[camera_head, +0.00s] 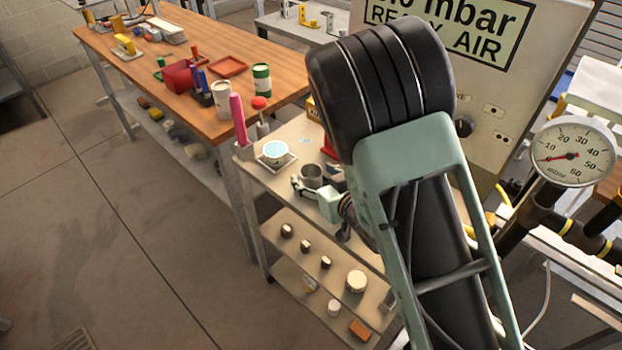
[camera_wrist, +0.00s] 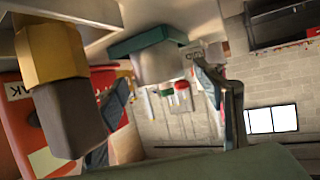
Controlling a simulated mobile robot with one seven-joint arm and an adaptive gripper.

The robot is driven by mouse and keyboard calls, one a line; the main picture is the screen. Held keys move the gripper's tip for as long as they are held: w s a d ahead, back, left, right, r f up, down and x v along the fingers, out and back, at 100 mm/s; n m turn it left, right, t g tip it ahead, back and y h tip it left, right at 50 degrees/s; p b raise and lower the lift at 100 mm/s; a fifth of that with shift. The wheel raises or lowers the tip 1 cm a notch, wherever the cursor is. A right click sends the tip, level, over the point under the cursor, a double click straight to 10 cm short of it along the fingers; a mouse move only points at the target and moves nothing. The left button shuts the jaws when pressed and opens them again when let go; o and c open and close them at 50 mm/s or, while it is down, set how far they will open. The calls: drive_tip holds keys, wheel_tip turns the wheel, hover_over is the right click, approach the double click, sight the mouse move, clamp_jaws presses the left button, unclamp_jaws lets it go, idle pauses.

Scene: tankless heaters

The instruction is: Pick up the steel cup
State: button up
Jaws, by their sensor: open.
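The steel cup (camera_head: 312,175) is a small grey open-topped cup standing upright on the top of a beige shelf cart (camera_head: 285,143), partly hidden by my gripper. My gripper (camera_head: 317,187) is right at the cup in the head view, with its pale green body in front of the cup's lower right. In the wrist view my gripper (camera_wrist: 168,108) shows two dark fingers spread wide apart. A pale grey object with a dark green part (camera_wrist: 158,62) shows beyond them; I cannot tell if it is the cup. Contact with the cup cannot be made out.
A yellow and grey block (camera_wrist: 62,100) is close in the wrist view. A wooden bench (camera_head: 135,72) adjoins the cart.

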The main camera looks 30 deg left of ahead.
drive_tip(key=shift+c, duration=0.6)
drive_tip(key=c, duration=1.2)
drive_tip(key=shift+c, duration=0.2)
drive_tip(key=shift+r, duration=0.2)
